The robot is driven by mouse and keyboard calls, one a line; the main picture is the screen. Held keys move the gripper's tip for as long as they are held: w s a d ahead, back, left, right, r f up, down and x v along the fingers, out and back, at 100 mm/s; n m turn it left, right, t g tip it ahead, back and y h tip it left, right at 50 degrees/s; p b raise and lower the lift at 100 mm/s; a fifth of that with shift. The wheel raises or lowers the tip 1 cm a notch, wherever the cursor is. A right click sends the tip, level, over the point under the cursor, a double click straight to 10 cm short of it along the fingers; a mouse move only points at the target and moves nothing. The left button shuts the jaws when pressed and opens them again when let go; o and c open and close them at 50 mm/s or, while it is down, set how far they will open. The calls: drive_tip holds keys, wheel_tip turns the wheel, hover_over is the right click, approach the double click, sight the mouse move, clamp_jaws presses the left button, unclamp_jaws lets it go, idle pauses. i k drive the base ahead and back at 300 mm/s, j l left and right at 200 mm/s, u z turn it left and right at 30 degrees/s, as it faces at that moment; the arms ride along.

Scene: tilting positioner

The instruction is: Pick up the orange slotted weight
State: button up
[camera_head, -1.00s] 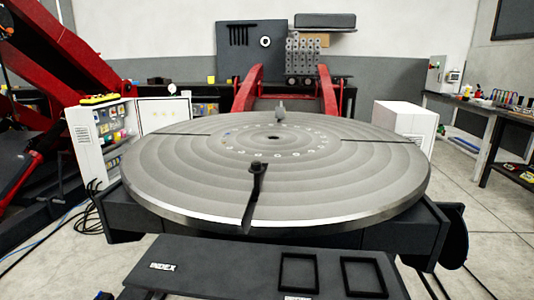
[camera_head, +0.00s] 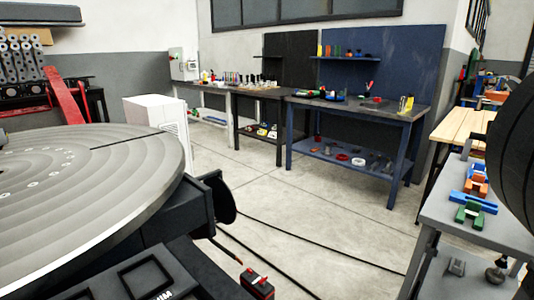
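On the grey bench at the right edge lies a small orange piece (camera_head: 477,188), between a blue piece (camera_head: 480,203) and another blue piece at its back. A green piece (camera_head: 469,215) lies in front of them. The orange piece is too small to tell whether it is the slotted weight. My gripper is not in view. A large dark rounded shape fills the right edge and covers part of the bench; I cannot tell what it is.
The large round positioner table (camera_head: 110,190) fills the left. A small red and black object (camera_head: 257,285) lies low at front centre. Dark cables cross the open floor (camera_head: 320,215). A blue workbench (camera_head: 360,112) stands at the back, a wooden-topped bench (camera_head: 470,124) at the right.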

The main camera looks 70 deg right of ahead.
sight(476, 184)
drive_tip(key=z, duration=2.95)
drive_tip(key=j+u, duration=0.1)
drive_tip(key=i+u, duration=0.15)
drive_tip(key=u, duration=0.2)
drive_tip(key=i+u, duration=0.1)
drive_tip(key=u, duration=0.2)
drive_tip(key=i+l+u, duration=0.25)
drive_tip(key=u, duration=0.2)
